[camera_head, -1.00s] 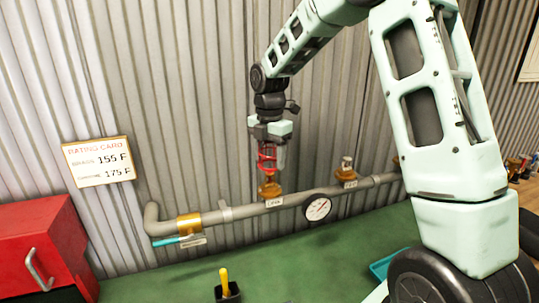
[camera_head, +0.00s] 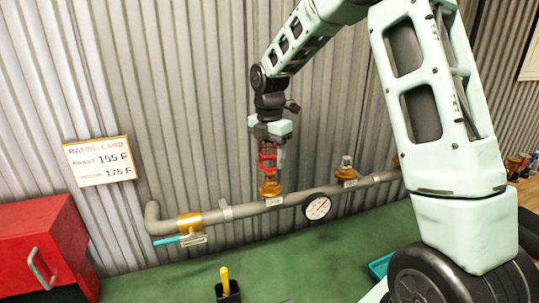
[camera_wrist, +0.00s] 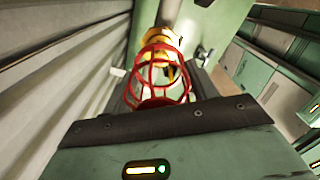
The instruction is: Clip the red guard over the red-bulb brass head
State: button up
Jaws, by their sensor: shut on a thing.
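My gripper (camera_head: 273,150) points down and is shut on the red guard (camera_head: 266,157), a small wire cage. In the wrist view the red guard (camera_wrist: 134,93) sits between the fingers. The guard is directly above the left brass head (camera_head: 270,188) on the grey pipe, in line with it. In the wrist view the brass head (camera_wrist: 160,38) shows just beyond the cage. I cannot tell whether the cage touches the head. Its bulb is hidden, so its colour cannot be seen. A second brass head (camera_head: 346,173) stands further right, without a cage.
The grey pipe (camera_head: 243,211) runs along a corrugated wall, with a pressure gauge (camera_head: 317,207) and a teal-handled valve (camera_head: 189,222). A rating card (camera_head: 98,161) hangs left. A red cabinet (camera_head: 40,245) and a black holder (camera_head: 228,291) stand in front. The green bench (camera_head: 290,255) is mostly clear.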

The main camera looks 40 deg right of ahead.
aim_at(270, 181)
jog(key=shift+f+b, duration=2.05)
jog(key=shift+f, duration=1.75)
jog(key=o, duration=1)
jog(key=shift+o, duration=0.2)
notch_tip(270, 181, up, 17)
jog(key=b, duration=0.2)
jog(key=shift+r+b, duration=0.2)
jog(key=shift+b, duration=0.2)
